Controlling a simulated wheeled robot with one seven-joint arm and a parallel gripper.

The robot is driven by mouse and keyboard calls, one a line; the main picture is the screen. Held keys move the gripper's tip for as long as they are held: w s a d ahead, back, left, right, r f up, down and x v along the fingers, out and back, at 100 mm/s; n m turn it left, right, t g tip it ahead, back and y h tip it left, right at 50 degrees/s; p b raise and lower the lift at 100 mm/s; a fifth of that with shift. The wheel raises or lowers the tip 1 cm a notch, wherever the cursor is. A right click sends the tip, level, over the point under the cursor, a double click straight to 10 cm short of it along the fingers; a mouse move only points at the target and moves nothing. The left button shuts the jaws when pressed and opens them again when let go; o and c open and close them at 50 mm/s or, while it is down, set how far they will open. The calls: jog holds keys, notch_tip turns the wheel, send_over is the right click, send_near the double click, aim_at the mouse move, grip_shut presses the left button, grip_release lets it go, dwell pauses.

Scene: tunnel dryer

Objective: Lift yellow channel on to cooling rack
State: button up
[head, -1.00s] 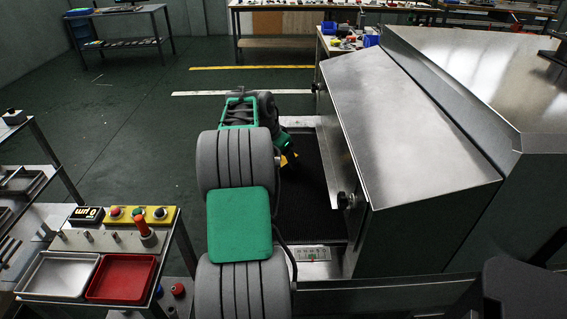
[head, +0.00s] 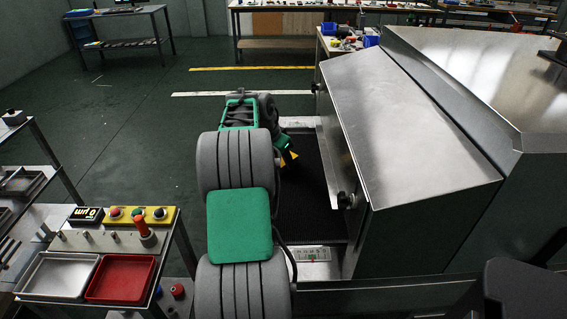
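My arm reaches forward over the dark belt (head: 318,215) at the dryer's open end. My gripper (head: 288,155) is at its far end, over the belt, mostly hidden behind my own arm links. A small yellow patch (head: 292,155) shows at its tip. I cannot tell whether this is the yellow channel or part of the gripper, nor whether the fingers are open or shut. No other piece that I can name as the yellow channel shows. I cannot tell for sure which thing is the cooling rack; a metal shelf stand (head: 52,155) is at the left edge.
The steel dryer hood (head: 400,130) rises close to the right of my gripper. A cart at left holds a metal tray (head: 58,275), a red tray (head: 122,278) and a yellow button box (head: 142,215). Benches stand at the back. The floor (head: 130,130) left of my arm is clear.

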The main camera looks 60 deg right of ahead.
grip_shut()
dwell(0.3)
